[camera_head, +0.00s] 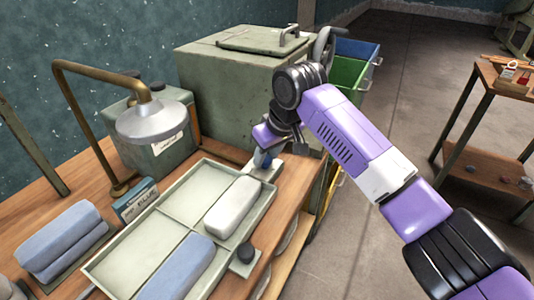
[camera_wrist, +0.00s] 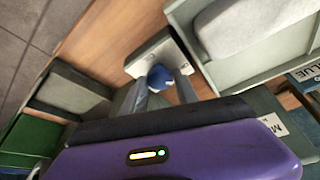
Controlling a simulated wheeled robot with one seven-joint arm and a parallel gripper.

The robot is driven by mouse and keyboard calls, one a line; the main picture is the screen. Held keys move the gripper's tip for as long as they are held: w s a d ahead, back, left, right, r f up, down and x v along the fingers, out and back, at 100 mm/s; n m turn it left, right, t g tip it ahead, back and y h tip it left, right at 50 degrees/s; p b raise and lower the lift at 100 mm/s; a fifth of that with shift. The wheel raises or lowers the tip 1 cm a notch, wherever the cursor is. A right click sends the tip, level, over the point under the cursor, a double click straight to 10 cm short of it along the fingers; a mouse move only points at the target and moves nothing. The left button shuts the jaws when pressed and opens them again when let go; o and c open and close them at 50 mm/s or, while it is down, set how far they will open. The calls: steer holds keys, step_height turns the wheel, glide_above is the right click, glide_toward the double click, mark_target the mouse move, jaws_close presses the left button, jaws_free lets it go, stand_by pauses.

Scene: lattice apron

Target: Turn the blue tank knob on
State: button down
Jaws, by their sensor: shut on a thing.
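The blue knob (camera_head: 264,159) sits on a small pale base plate (camera_head: 266,172) at the bench edge, just beyond the tray's corner. In the wrist view the round blue knob (camera_wrist: 160,77) lies between my two fingers, with the pale plate (camera_wrist: 149,60) beyond it. My gripper (camera_head: 268,150) points down over the knob and is shut on it, one finger on each side. In the wrist view my gripper (camera_wrist: 162,84) partly covers the knob, and no position mark on it can be made out.
A divided tray (camera_head: 105,269) with a white block (camera_head: 232,207) and a blue block (camera_head: 178,268) lies close by. Blue and green bins (camera_head: 347,75) are right of the box; open floor lies right.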

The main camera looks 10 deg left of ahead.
steer(key=m+p, duration=0.1)
steer(key=p, duration=0.1)
steer(key=m+p, duration=0.1)
steer(key=p, duration=0.1)
steer(key=shift+s+a+r+t+h, duration=0.2)
steer(key=shift+r+t+h, duration=0.1)
steer(key=shift+h, duration=0.1)
steer(key=m+p, duration=0.3)
steer(key=shift+t+h, duration=0.3)
steer(key=shift+h, duration=0.1)
steer(key=m+h+p, duration=0.1)
steer(key=m+p, duration=0.1)
steer(key=shift+a+f+m+p, duration=0.1)
steer(key=shift+a+m+p, duration=0.05)
steer(key=shift+m+p, duration=0.2)
steer(key=m+h, duration=0.1)
steer(key=m, duration=0.2)
steer(key=shift+a+f+p, duration=0.1)
steer(key=shift+f+p, duration=0.05)
steer(key=shift+p, duration=0.2)
steer(key=m+h+b, duration=0.1)
steer(key=m, duration=0.3)
steer(key=shift+w+a+f+h+b, duration=0.1)
steer(key=shift+a+f+h+b, duration=0.1)
steer(key=shift+h+b, duration=0.2)
steer(key=shift+w+r+m+g+h+b, duration=0.1)
steer(key=shift+m+g+h+b, duration=0.3)
steer(key=shift+m+b, duration=0.9)
steer(key=shift+r+m, duration=0.1)
steer(key=shift+m, duration=0.15)
